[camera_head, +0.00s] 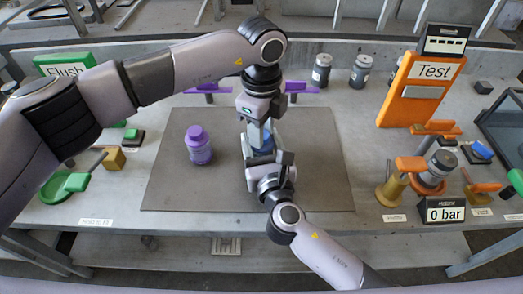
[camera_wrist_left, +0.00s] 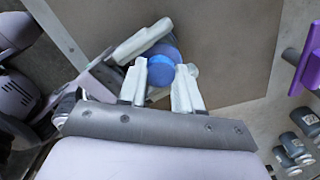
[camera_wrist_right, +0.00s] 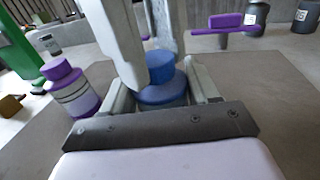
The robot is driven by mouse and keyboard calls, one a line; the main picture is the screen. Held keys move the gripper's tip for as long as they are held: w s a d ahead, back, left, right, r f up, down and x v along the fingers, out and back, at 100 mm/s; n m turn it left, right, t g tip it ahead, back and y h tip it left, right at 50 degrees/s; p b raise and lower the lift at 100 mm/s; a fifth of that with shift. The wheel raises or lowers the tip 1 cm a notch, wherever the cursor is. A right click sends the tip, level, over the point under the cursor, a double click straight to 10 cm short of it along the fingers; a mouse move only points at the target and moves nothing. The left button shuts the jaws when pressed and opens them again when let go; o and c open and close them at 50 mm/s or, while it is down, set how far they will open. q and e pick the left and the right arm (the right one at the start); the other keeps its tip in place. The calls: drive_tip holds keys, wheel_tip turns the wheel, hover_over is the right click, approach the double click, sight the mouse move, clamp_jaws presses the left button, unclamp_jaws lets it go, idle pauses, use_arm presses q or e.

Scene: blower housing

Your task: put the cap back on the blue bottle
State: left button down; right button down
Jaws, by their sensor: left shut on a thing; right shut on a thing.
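The blue bottle (camera_wrist_right: 163,97) stands upright on the grey mat, between the fingers of my right gripper (camera_head: 264,156), which is shut on it. The blue cap (camera_wrist_right: 160,66) is right above the bottle's top, between the fingertips of my left gripper (camera_wrist_left: 163,70), which is shut on it from above. The cap also shows in the left wrist view (camera_wrist_left: 160,75), with the bottle's blue body (camera_wrist_left: 166,49) behind it. Cap and bottle look lined up; I cannot tell whether they touch. In the head view the grippers mostly hide both.
A purple bottle (camera_head: 199,146) with its cap on stands left on the mat (camera_head: 315,185). Purple brackets (camera_head: 300,87) stand behind my left gripper. Dark grey bottles (camera_head: 321,70) are at the back right. An orange Test panel (camera_head: 413,92) stands right. The mat's right side is clear.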

use_arm(q)
drive_tip(key=m, duration=0.7)
drive_tip(key=shift+m, duration=0.4)
drive_tip(key=m, duration=0.4)
drive_tip(key=shift+m, duration=0.3)
drive_tip(key=m, duration=0.4)
drive_tip(key=shift+m, duration=0.3)
drive_tip(key=m, duration=0.7)
drive_tip(key=shift+m, duration=0.4)
drive_tip(key=m, duration=0.4)
drive_tip(key=shift+f+m, duration=0.1)
drive_tip(key=shift+m, duration=0.2)
drive_tip(key=m, duration=0.3)
drive_tip(key=shift+d, duration=0.1)
